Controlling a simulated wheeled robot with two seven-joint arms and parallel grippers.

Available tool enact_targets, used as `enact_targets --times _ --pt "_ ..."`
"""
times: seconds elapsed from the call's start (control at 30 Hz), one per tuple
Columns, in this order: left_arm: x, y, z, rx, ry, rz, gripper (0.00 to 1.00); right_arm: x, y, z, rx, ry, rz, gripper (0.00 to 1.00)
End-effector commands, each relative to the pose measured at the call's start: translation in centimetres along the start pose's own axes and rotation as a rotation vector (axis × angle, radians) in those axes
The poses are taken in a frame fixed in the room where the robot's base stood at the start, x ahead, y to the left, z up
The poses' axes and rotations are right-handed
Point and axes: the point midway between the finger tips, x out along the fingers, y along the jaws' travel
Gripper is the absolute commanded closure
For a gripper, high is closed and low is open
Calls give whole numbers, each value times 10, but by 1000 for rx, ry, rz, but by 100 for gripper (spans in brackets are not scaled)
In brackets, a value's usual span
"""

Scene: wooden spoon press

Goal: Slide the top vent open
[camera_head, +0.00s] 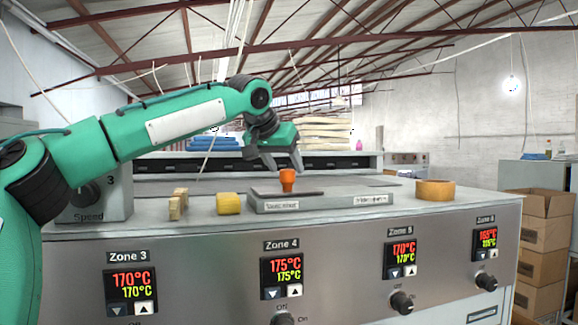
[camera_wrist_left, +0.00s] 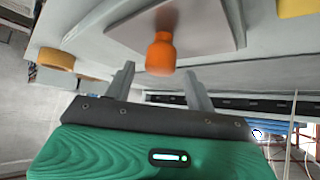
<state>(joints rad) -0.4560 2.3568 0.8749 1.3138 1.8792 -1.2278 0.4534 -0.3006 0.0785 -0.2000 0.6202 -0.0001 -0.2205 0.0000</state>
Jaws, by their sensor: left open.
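The top vent is a flat grey sliding plate with an orange knob (camera_head: 287,180) standing up from it. The plate (camera_head: 318,191) lies on a low grey base (camera_head: 318,204) with small labels on its front face, on top of the machine. My left gripper (camera_head: 283,168) is open just above and behind the knob, with its fingers pointing down. In the left wrist view the orange knob (camera_wrist_left: 160,55) is ahead of the two spread fingers (camera_wrist_left: 160,80), near the gap between them. I cannot tell whether they touch it. My right gripper is not in view.
A control panel (camera_head: 340,270) with displays and knobs faces me. Cardboard boxes (camera_head: 545,230) stand at the right.

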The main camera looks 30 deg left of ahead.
Motion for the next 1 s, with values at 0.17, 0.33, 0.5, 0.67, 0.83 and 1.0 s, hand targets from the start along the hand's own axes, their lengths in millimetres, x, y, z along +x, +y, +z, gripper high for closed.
enact_targets --times 0.17,0.33,0.5,0.67,0.83,1.0 --pt "23 -1 -2 0 0 0 45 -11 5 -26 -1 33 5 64" --pt "33 0 0 -1 0 1 45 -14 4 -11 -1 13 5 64" --pt "35 0 0 -1 2 1 45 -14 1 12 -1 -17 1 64" --pt "34 0 0 -1 1 0 56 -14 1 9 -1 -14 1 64" --pt "34 0 0 0 2 1 90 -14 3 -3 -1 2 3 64" --pt "34 0 0 0 2 1 100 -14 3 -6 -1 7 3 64"
